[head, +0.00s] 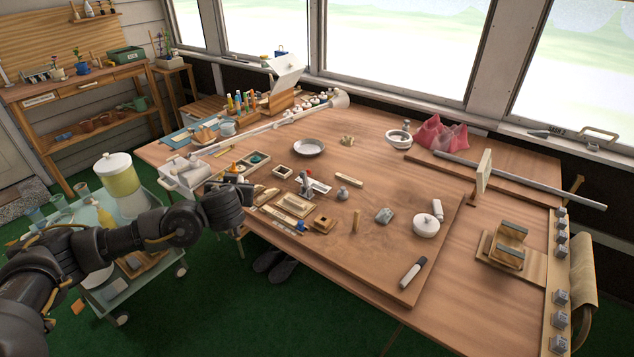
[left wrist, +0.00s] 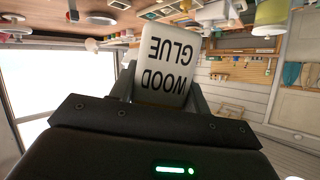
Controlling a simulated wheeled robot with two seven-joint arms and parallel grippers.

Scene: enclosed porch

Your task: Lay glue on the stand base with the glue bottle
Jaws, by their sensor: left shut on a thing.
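My left gripper (head: 246,190) is over the near left edge of the big wooden table in the head view. In the left wrist view it is shut on the glue bottle (left wrist: 166,70), a pale bottle with dark "WOOD GLUE" lettering that appears upside down. In the head view the gripper mostly hides the bottle. Small wooden pieces lie just right of the gripper: a framed rectangular piece (head: 294,204) and a small brown block-like piece (head: 323,223). I cannot tell for certain which is the stand base. My right gripper is not in view.
Small trays (head: 257,159), a grey dish (head: 309,147) and an upright grey-red item (head: 304,184) stand near the gripper. A white lidded pot (head: 426,225) and a marker-like tool (head: 412,272) are farther right. A cart (head: 105,290) stands at left.

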